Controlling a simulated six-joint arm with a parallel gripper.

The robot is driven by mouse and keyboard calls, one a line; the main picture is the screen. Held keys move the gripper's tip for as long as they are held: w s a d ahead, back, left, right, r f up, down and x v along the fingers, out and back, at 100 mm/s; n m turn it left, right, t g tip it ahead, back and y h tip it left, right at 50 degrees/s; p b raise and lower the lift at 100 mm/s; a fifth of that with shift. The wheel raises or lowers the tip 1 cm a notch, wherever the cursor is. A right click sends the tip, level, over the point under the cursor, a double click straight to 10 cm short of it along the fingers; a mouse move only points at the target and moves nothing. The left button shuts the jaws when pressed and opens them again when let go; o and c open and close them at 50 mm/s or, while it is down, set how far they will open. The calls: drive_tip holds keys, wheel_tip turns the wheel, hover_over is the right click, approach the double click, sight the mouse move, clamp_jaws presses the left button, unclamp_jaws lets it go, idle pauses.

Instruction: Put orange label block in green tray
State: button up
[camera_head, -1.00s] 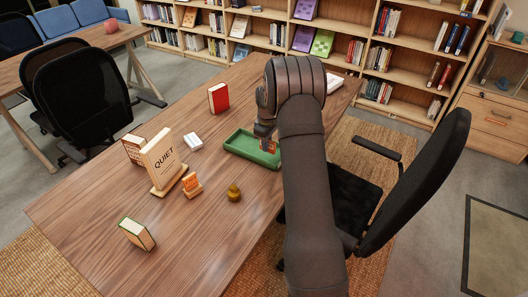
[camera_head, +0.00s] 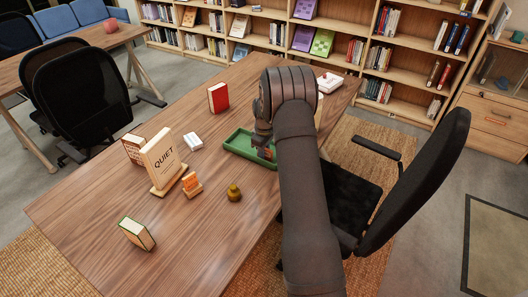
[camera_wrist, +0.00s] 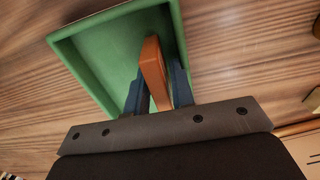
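The orange label block (camera_wrist: 154,70) is between the two blue-grey fingers of my gripper (camera_wrist: 158,88) in the wrist view, and they look shut on it. It points into the green tray (camera_wrist: 62,48), whose inside lies behind it. In the head view the green tray (camera_head: 238,133) is near the table's right edge, and my gripper (camera_head: 264,150) is over its right part. A bit of the orange block (camera_head: 269,154) shows under the gripper; my arm hides the rest. I cannot tell whether the block touches the tray floor.
An orange card on a small stand (camera_head: 192,184), a QUIET sign (camera_head: 163,160), a brass bell-like object (camera_head: 234,192), a white block (camera_head: 193,141) and a red book (camera_head: 218,97) stand on the wooden table (camera_head: 200,240). A black chair (camera_head: 420,185) is at the right.

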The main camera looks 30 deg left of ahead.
wheel_tip(320, 180, up, 12)
drive_tip(key=shift+r, duration=0.15)
idle(0.5)
wheel_tip(320, 180, down, 12)
drive_tip(key=shift+f, duration=0.1)
drive_tip(key=shift+r, duration=2)
drive_tip(key=shift+f, duration=0.1)
